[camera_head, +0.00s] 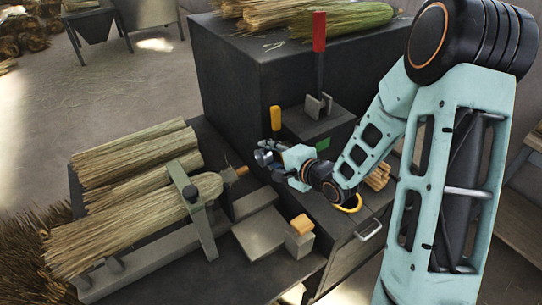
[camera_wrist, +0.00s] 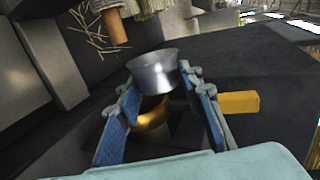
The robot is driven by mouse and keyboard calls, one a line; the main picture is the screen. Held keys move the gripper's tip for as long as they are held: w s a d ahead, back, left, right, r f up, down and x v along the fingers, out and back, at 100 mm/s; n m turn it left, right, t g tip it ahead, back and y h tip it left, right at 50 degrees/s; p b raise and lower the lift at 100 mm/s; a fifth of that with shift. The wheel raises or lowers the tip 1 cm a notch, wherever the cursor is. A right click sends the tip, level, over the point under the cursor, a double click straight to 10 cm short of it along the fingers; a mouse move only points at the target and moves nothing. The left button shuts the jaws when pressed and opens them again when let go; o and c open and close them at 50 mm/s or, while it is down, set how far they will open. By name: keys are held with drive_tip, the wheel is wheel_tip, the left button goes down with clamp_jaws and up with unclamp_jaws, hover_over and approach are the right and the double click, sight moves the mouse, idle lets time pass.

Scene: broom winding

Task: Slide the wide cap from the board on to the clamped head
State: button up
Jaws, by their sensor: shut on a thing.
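My gripper (camera_head: 266,152) is shut on a silver, flared cap, the wide cap (camera_wrist: 153,72); the cap sits between the blue-padded fingertips in the wrist view. In the head view the cap is small and partly hidden by the fingers. The clamped head (camera_head: 120,222) is a straw bundle under a grey clamp bar (camera_head: 190,196), left of my gripper. A wooden stub (camera_head: 237,172) points from its bound end towards my gripper, and also shows at the wrist view's top (camera_wrist: 115,27). The cap is apart from it. I cannot single out the board.
A brass, ring-like piece (camera_wrist: 152,113) shows beyond the fingers. A yellow handle (camera_head: 275,118) stands behind my gripper, and a red lever (camera_head: 319,45) rises behind that. An orange-topped block (camera_head: 301,232) stands in front. Straw bundles (camera_head: 130,150) lie behind the clamped head.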

sight(240, 174)
drive_tip(key=shift+w+a+f+b, duration=1.45)
drive_tip(key=shift+a+f+b, duration=0.4)
drive_tip(key=shift+f+b, duration=1.55)
drive_tip(key=shift+s+a+b, duration=0.25)
drive_tip(key=shift+s+a, duration=0.4)
drive_tip(key=shift+a, duration=0.25)
drive_tip(key=shift+s+a+b, duration=0.25)
drive_tip(key=shift+s+a, duration=0.35)
drive_tip(key=shift+a, duration=0.35)
drive_tip(key=shift+s+a+b, duration=0.25)
drive_tip(key=shift+s+a, duration=0.4)
drive_tip(key=shift+a, duration=0.25)
drive_tip(key=o, duration=0.9)
drive_tip(key=shift+r, duration=0.1)
